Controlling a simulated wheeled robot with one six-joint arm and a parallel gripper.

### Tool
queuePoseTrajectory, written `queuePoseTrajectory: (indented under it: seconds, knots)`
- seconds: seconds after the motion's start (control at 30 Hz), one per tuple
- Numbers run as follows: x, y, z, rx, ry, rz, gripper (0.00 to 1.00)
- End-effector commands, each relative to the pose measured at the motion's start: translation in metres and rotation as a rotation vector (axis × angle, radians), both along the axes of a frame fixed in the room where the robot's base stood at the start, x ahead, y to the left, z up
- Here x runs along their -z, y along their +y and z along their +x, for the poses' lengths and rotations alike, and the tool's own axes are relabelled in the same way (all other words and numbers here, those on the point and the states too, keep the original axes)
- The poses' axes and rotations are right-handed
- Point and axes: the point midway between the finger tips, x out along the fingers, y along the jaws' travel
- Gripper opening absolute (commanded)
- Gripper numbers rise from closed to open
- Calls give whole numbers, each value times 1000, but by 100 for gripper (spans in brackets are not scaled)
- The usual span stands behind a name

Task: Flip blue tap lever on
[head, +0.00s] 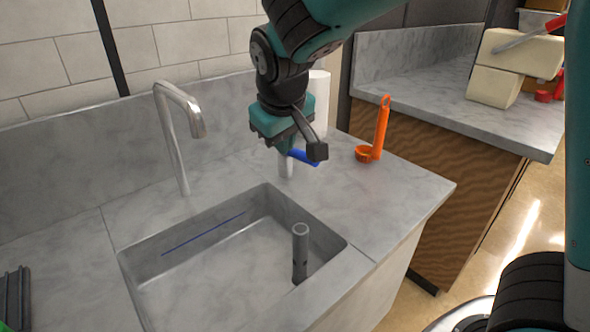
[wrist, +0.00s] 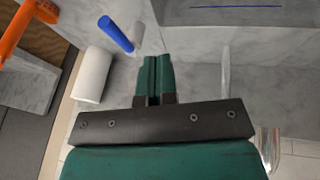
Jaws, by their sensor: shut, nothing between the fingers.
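The blue tap lever (head: 303,157) sticks out to the right from the top of a short light grey post (head: 286,165) on the counter behind the sink. In the wrist view the blue lever (wrist: 115,34) lies ahead and left of my fingertips, with the post (wrist: 138,33) beside it. My gripper (head: 285,143) is over the post, close to the lever, pointing down. In the wrist view its teal fingers (wrist: 154,78) are together with nothing between them. The wrist view shows a gap to the lever. The metal faucet (head: 178,135) stands to the left.
The sink basin (head: 215,255) holds a grey upright tube (head: 300,250). A white cylinder (head: 319,95) stands close behind my gripper. An orange ladle (head: 381,130) stands to the right.

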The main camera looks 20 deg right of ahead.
Motion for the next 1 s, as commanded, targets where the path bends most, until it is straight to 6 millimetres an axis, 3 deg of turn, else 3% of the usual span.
queuePoseTrajectory:
  seconds: [0.03, 0.1, 0.23, 0.73, 1.0]
  knots:
    - [15, 1, 18, 28, -32, -40, 0]
    - [20, 0, 37, 68, -71, -89, 0]
    - [24, -3, 56, 116, -121, -146, 0]
    - [26, -6, 63, 134, -136, -167, 0]
    - [63, -21, 83, 136, -133, -168, 0]
